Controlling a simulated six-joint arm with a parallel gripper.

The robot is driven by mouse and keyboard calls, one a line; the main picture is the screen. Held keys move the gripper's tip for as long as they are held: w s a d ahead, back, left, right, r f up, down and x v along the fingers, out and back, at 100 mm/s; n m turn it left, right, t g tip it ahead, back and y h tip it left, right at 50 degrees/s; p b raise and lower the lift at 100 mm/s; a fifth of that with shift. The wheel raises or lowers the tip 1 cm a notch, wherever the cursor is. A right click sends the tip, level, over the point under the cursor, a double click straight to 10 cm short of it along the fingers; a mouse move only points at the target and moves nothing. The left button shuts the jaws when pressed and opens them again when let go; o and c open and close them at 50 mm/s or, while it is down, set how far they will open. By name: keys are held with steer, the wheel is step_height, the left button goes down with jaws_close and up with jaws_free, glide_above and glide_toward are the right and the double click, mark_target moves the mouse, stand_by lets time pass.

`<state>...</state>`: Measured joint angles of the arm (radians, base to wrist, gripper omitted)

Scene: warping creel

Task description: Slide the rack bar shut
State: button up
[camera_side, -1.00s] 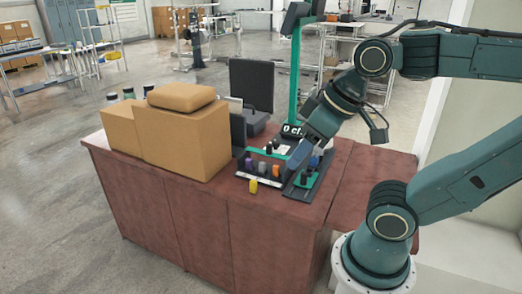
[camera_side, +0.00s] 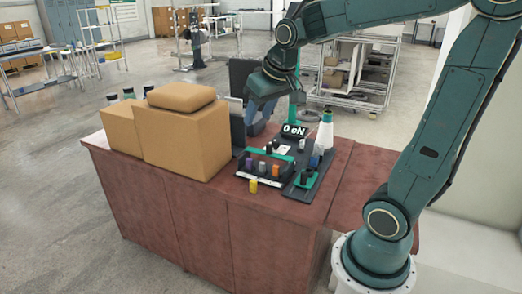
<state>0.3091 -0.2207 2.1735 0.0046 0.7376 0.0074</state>
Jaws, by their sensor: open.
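A dark rack (camera_side: 289,187) stands near the right front of the brown table, with small purple (camera_side: 249,164), orange (camera_side: 276,172) and grey-blue (camera_side: 314,161) pieces on it. A light strip (camera_side: 260,181) runs along its front edge; I cannot tell for sure whether this is the rack bar, or how far it is slid. My gripper (camera_side: 252,118) is open and points down above the back of the rack, apart from it, in front of the dark screen. Its fingertips are small and hard to make out.
A display reading "0 cN" (camera_side: 294,130) and a white cone (camera_side: 325,131) stand behind the rack. Cardboard boxes (camera_side: 182,140) fill the table's left side. A yellow piece (camera_side: 253,186) sits at the rack's front. The table's right end is clear.

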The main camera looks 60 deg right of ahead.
steer(key=w+d+f+m, duration=0.1)
steer(key=w+d+f, duration=0.1)
steer(key=d, duration=0.2)
steer(key=w+d+f+m+g+h, duration=0.1)
steer(key=w+d+f, duration=0.15)
steer(key=d, duration=0.25)
steer(key=w+d+f+m, duration=0.1)
steer(key=w+d, duration=0.2)
steer(key=d, duration=0.1)
steer(key=m, duration=0.2)
glide_toward(269, 144)
steer(key=r, duration=0.1)
steer(key=a+r, duration=0.1)
steer(key=r, duration=0.1)
steer(key=shift+s+a+g+h, duration=0.25)
steer(key=shift+g+h, duration=0.05)
steer(key=shift+g, duration=0.1)
steer(key=shift+x, duration=6.85)
steer(key=shift+a, duration=0.1)
jaws_close()
